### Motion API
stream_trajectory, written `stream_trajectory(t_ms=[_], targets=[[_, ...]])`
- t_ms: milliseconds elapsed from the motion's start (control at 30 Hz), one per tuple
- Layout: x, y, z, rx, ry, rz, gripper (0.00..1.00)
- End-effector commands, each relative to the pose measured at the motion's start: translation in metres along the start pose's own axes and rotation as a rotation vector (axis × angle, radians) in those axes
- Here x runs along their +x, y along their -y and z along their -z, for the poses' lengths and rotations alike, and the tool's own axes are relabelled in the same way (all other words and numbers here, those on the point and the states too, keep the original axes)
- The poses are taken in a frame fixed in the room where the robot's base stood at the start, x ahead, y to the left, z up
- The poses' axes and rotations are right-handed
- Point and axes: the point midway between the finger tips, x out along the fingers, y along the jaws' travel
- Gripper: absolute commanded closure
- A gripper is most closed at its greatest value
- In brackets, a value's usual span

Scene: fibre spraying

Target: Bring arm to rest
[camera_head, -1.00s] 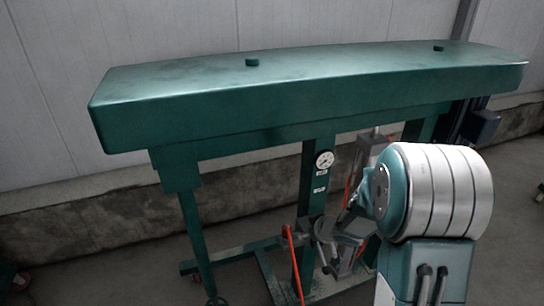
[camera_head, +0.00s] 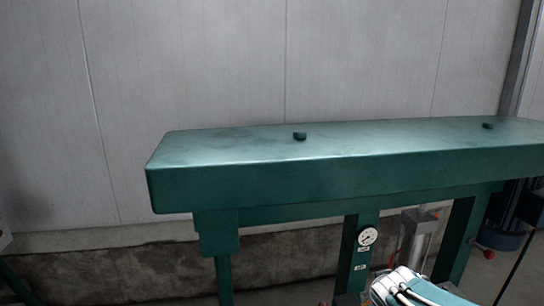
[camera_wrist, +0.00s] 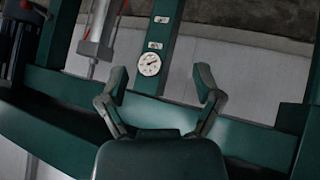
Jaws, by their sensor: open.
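My gripper (camera_wrist: 159,92) shows in the wrist view with its two fingers spread wide and nothing between them. A green machine (camera_head: 340,178) with a long flat top stands ahead of it, and the machine's frame also fills the wrist view (camera_wrist: 75,97). The wrist view is turned, with the machine's gauge (camera_wrist: 149,63) just beyond and between the fingertips. In the head view, part of my arm shows at the bottom right, in front of the machine, and my gripper is out of sight there.
The round white gauge (camera_head: 367,236) sits on a green post. A metal cylinder (camera_head: 419,237) stands right of it, and a dark motor-like unit (camera_head: 507,214) is at the far right. A pale panelled wall (camera_head: 190,70) with a concrete base (camera_head: 130,272) closes off the back.

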Motion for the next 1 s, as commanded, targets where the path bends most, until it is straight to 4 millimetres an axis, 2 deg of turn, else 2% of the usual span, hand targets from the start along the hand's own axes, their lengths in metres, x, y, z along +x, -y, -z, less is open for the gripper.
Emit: stream_trajectory(t_ms=[100,367,700,833,1000], targets=[[-0.027,0.0,-0.008,0.032,0.03,-0.009,0.17],[-0.081,0.011,-0.036,0.096,0.114,0.025,0.17],[-0.146,0.044,-0.081,0.136,0.218,0.171,0.17],[-0.161,0.053,-0.092,0.138,0.241,0.22,0.17],[-0.166,0.058,-0.097,0.137,0.252,0.242,0.17]])
